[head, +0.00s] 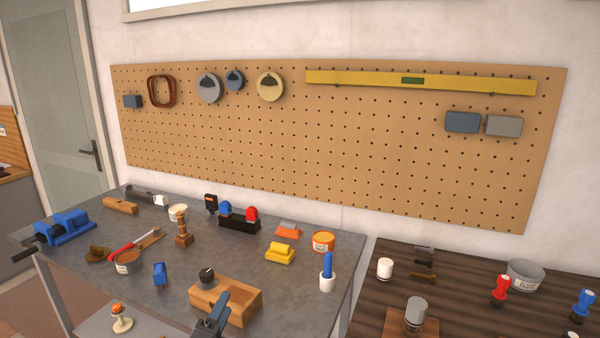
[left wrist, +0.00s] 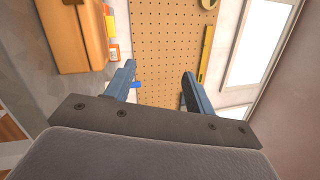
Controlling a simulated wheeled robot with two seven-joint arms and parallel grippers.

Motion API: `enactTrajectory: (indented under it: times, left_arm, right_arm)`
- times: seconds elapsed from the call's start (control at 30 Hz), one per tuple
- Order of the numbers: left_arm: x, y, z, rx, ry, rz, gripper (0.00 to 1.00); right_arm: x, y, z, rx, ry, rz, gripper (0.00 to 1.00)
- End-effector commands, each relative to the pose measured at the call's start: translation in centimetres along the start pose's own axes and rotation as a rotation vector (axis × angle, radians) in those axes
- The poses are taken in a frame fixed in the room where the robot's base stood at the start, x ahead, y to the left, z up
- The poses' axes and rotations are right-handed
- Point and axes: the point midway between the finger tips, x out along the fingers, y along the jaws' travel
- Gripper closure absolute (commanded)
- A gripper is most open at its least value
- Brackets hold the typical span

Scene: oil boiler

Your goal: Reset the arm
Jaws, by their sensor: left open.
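My left gripper (head: 213,319) shows at the bottom of the head view, just in front of the wooden block with a black knob (head: 226,300) near the workbench's front edge. In the left wrist view its two blue-grey fingers (left wrist: 160,82) stand apart with nothing held between them. The wooden block (left wrist: 78,35) is at the upper left of that view, beside the left finger. My right gripper is in neither view.
The grey workbench (head: 219,245) holds a blue vise (head: 66,227), a black holder with blue and red parts (head: 239,220), a yellow block (head: 280,252), an orange tin (head: 323,242) and a blue-handled tool (head: 327,272). A dark wooden table (head: 465,300) stands at right. A pegboard (head: 330,150) hangs behind.

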Motion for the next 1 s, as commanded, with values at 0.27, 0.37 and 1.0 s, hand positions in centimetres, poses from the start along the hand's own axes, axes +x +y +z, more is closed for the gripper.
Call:
enactTrajectory:
  times: [0.27,0.37,1.0]
  left_arm:
    - [-10.1,9.4,1.1,-0.637,-0.379,0.452,0.46]
    - [-14.9,12.4,0.3,-0.839,-0.53,0.615,0.46]
    - [-33.4,16.3,-6.1,-1.352,-1.089,1.158,0.46]
  right_arm:
    - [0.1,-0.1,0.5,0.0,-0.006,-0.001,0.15]
    - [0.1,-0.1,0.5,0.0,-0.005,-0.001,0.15]
    - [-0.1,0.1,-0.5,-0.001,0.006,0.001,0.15]
